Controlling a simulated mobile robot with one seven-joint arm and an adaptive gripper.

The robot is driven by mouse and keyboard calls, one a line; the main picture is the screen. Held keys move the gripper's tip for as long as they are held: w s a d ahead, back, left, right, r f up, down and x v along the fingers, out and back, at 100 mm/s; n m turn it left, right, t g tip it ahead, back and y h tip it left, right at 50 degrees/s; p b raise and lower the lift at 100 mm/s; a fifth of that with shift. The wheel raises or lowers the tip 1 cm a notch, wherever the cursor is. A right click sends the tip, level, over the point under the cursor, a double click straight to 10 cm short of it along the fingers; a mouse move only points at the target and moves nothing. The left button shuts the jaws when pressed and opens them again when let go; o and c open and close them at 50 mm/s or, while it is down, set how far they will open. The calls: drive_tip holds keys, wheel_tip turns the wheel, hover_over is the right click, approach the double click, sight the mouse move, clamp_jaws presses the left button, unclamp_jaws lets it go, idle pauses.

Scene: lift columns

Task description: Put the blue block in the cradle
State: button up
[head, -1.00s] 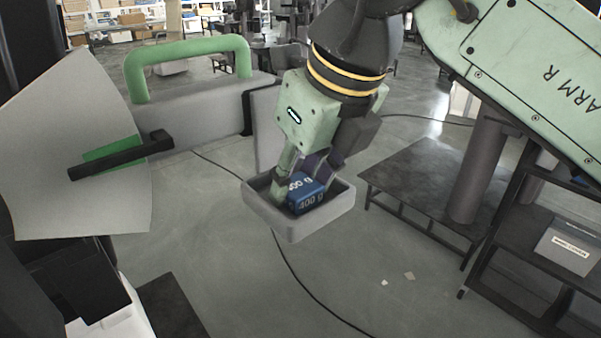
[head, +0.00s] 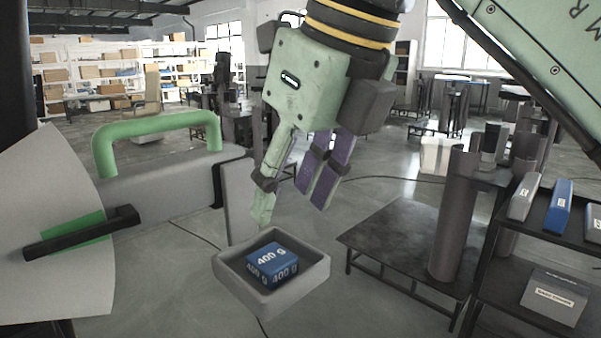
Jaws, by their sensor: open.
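The blue block (head: 272,262), marked 400 g, rests inside the grey cradle (head: 318,281), a shallow square tray with raised walls. The cradle is joined to a grey upright plate behind it. My gripper (head: 292,212) is above the cradle, with its fingers spread apart and empty. Its green finger hangs just above the cradle's back edge, and its purple fingers are up to the right. The gripper appears clear of the block.
A green handle (head: 155,128) on a grey arm stands at the left. A dark table (head: 400,240) with a grey column (head: 456,215) is at the right. A shelf at the far right holds a blue box (head: 558,206) and grey boxes. Floor around the cradle is open.

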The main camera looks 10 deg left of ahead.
drive_tip(key=shift+v, duration=1.45)
drive_tip(key=shift+f, duration=0.1)
